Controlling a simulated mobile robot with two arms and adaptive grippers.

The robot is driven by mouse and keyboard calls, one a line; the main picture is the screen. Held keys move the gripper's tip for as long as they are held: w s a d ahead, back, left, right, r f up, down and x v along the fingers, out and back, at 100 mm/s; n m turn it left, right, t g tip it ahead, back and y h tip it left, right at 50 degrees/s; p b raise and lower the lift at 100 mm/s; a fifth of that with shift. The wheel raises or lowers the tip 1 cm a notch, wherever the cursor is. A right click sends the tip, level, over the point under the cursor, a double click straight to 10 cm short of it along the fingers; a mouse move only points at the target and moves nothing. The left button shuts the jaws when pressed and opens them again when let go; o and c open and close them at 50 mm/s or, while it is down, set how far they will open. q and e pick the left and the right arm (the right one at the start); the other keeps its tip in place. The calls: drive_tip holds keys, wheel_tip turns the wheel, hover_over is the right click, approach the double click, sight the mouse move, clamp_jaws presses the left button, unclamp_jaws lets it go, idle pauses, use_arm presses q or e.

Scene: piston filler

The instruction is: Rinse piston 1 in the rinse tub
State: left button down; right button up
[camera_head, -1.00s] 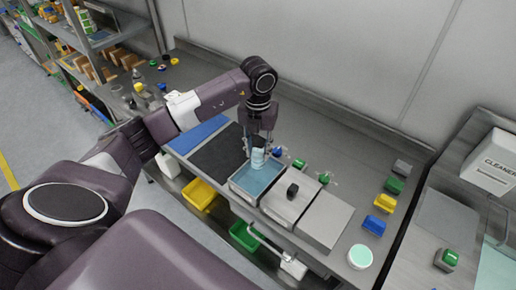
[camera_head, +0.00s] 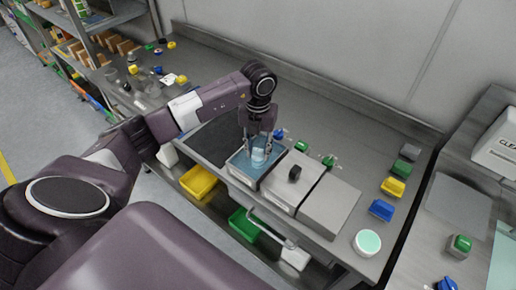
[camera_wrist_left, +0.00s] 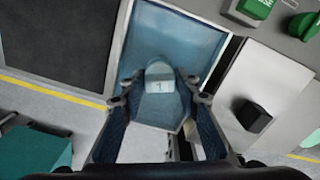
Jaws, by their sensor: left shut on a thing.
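Piston 1 (camera_head: 259,154) is a pale, light-blue piece. My left gripper (camera_head: 258,147) is shut on it and points down over the rinse tub. In the left wrist view the piston (camera_wrist_left: 160,80) shows a small mark on its face and sits between the two fingers (camera_wrist_left: 161,95). The rinse tub (camera_head: 241,175) is a metal tub with blue water, and it fills the middle of the wrist view (camera_wrist_left: 170,35). The piston is within the tub's outline; I cannot tell how deep it is in the water. My right gripper is not in view.
A dark mat (camera_head: 212,141) lies left of the tub. A light tray with a black block (camera_head: 294,173) stands right of it, beside a bare grey plate (camera_head: 330,205). Small green and blue parts (camera_head: 328,160) lie behind. Yellow (camera_head: 198,182) and green (camera_head: 244,224) bins sit below the bench.

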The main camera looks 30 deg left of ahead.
use_arm(q)
drive_tip(key=shift+s, duration=0.1)
idle(0.6)
drive_tip(key=shift+s, duration=0.5)
drive_tip(key=shift+w+f, duration=0.15)
drive_tip(key=shift+w, duration=0.4)
drive_tip(key=shift+w+b, duration=0.45)
drive_tip(key=shift+w, duration=0.25)
drive_tip(key=shift+s, duration=0.15)
drive_tip(key=shift+s+a+p, duration=0.1)
drive_tip(key=shift+s+p, duration=0.4)
drive_tip(key=shift+s, duration=0.6)
drive_tip(key=shift+w, duration=0.15)
